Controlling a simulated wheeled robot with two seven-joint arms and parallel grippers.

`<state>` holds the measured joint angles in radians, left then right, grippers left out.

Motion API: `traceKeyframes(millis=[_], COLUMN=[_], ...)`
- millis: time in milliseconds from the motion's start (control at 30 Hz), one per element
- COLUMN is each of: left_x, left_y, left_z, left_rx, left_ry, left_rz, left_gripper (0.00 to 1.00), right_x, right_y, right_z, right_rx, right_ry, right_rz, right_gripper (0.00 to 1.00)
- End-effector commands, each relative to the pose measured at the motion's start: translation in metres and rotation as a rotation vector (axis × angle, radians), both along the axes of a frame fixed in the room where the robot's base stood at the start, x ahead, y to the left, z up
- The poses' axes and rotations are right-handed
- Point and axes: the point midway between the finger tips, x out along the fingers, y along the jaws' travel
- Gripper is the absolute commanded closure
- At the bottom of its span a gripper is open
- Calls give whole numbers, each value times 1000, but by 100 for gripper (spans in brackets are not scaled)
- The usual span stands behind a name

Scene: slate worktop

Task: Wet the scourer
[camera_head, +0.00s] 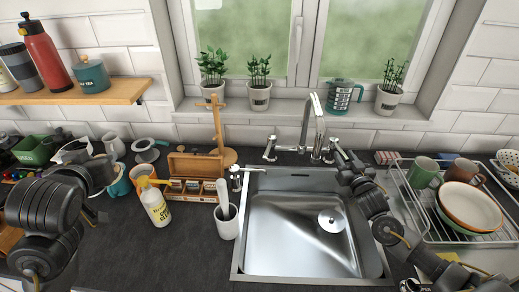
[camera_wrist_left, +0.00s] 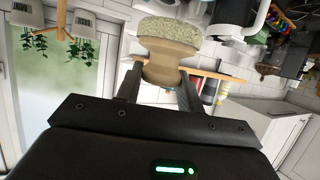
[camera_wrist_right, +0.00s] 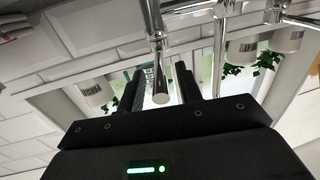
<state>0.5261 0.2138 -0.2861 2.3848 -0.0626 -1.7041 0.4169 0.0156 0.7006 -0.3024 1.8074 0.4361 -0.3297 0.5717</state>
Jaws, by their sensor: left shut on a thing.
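The scourer (camera_wrist_left: 182,30) has a rough pale grey-green pad on a tan grip. My left gripper (camera_wrist_left: 158,82) is shut on the tan grip. In the head view my left arm is over the left of the worktop, away from the sink, and the scourer cannot be made out there. The steel sink (camera_head: 275,230) is empty, with a chrome tap (camera_head: 312,110) behind it. My right gripper (camera_wrist_right: 155,88) is open at the tap's right side, with a chrome lever (camera_wrist_right: 160,95) between its fingers and gaps on both sides.
A dish rack (camera_head: 450,238) with plates and mugs stands right. Potted plants line the sill.

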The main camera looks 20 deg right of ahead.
Motion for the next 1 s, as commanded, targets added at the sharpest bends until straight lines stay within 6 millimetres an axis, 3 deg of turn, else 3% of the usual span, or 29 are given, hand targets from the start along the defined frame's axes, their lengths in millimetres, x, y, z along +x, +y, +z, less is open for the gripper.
traceKeyframes(millis=[200,467,733,1000], left_x=[0,0,0,0], left_y=[1,1,1,1], left_z=[-8,-7,-7,-7], left_rx=[-1,0,0,0], left_ry=[-1,-1,0,0], left_rz=[1,1,1,1], left_gripper=[85,85,85,85], right_x=[14,15,15,15], right_y=[-2,-2,-2,-3], right_z=[0,1,1,1], right_rx=[-1,-1,-1,-1], right_ry=[-1,0,0,0], right_rz=[0,0,0,1], right_gripper=[65,65,99,100])
